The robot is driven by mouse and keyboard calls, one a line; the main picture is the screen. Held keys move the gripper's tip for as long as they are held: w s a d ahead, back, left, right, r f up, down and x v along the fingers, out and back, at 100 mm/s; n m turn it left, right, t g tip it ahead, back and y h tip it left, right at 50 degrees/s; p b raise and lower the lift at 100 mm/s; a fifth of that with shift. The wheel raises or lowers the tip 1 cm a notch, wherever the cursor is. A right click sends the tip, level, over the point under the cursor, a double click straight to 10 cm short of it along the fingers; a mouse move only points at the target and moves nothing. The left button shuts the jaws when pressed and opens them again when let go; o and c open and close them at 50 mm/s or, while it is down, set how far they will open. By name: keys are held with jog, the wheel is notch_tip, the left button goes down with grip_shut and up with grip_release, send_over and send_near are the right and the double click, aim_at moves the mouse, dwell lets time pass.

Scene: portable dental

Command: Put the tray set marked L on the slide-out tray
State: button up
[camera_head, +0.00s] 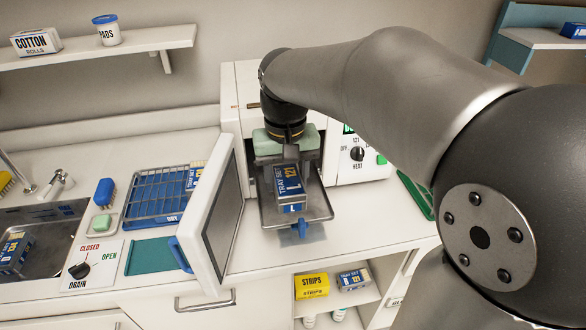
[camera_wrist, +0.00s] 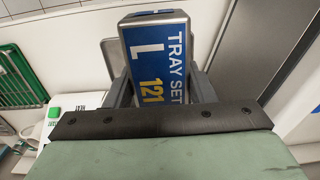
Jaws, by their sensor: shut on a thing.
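The tray set marked L (camera_head: 289,190) is a blue, white and yellow box reading "TRAY SET", "L" and "121". My gripper (camera_head: 290,154) is shut on it; in the wrist view the tray set (camera_wrist: 155,50) sits between the two grey fingers. The slide-out tray (camera_head: 321,206) is a metal tray with a blue front handle, pulled out from the sterilizer (camera_head: 340,165). The box is over the middle of this tray. I cannot tell whether it touches the tray floor. My arm and wrist hide the sterilizer's opening.
The sterilizer's open white door (camera_head: 222,222) stands left of the tray. Further left are a blue wire rack (camera_head: 155,210) holding another tray set (camera_head: 194,174), and a sink (camera_head: 45,222) with a box in it. A green rack (camera_head: 416,195) lies on the right.

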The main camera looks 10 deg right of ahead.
aim_at(298, 169)
jog(key=w+d, duration=0.1)
jog(key=w+d+f, duration=0.1)
jog(key=w+d+p, duration=0.1)
jog(key=shift+w+d+f, duration=0.1)
jog(key=shift+f, duration=0.25)
jog(key=w+d+f, duration=0.2)
jog(key=f, duration=0.1)
jog(key=w+f, duration=0.1)
jog(key=f, duration=0.1)
jog(key=shift+d+f, duration=0.15)
jog(key=shift+d, duration=0.25)
jog(key=shift+w+d+f+p, duration=0.1)
jog(key=shift+f+p, duration=0.1)
jog(key=shift+f, duration=0.75)
jog(key=shift+w+d+f+p, duration=0.1)
jog(key=shift+f+p, duration=0.1)
jog(key=shift+f, duration=0.7)
jog(key=shift+f, duration=0.2)
jog(key=o, duration=0.9)
jog(key=shift+c, duration=0.2)
jog(key=shift+s, duration=0.1)
